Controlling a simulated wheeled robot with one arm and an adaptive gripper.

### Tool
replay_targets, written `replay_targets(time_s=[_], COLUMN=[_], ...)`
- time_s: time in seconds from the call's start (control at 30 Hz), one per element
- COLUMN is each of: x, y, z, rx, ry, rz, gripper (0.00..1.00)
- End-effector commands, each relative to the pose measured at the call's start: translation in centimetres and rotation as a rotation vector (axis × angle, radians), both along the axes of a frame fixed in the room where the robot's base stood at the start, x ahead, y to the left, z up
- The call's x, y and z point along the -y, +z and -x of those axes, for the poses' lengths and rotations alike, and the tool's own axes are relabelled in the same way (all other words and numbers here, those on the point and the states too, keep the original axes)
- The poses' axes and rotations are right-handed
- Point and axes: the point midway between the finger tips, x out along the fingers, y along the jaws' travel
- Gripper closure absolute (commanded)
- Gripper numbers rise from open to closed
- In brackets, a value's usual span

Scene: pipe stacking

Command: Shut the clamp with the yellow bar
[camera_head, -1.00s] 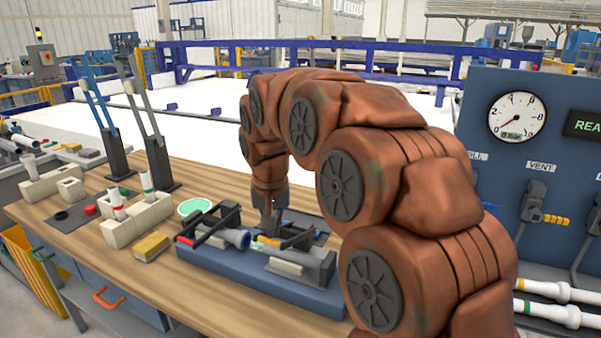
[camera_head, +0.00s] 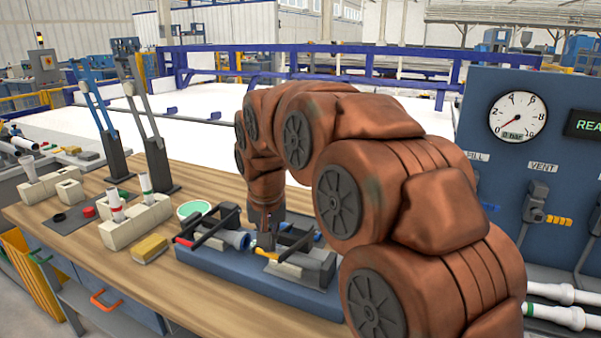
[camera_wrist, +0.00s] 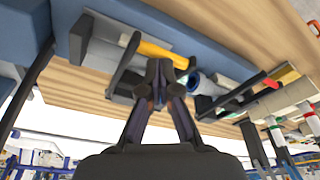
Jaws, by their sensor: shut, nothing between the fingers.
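The clamp with the yellow bar (camera_head: 288,259) is on the right part of a blue fixture base (camera_head: 255,283) on the wooden bench. The yellow bar also shows in the wrist view (camera_wrist: 160,53), just beyond my fingertips. A second clamp with a red end (camera_head: 184,241) is at the left of the fixture. A pale blue-white pipe piece (camera_head: 236,239) lies between the clamps. My arm hides some of the fixture's right side.
A yellow block (camera_head: 150,249) and a cream holder with pipe pieces (camera_head: 135,223) stand left of the fixture. Two tall levers (camera_head: 155,150) rise behind them. A blue gauge panel (camera_head: 540,170) stands at the right. The bench front is clear.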

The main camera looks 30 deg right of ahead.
Motion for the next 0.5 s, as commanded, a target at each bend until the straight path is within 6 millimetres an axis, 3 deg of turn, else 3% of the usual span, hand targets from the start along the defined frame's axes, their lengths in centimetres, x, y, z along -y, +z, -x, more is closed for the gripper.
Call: replay_targets(time_s=[0.5], x=[-0.21], y=[-0.74], z=[0.13], rx=[-0.001], ry=[0.0], rz=[0.0], gripper=[1.0])
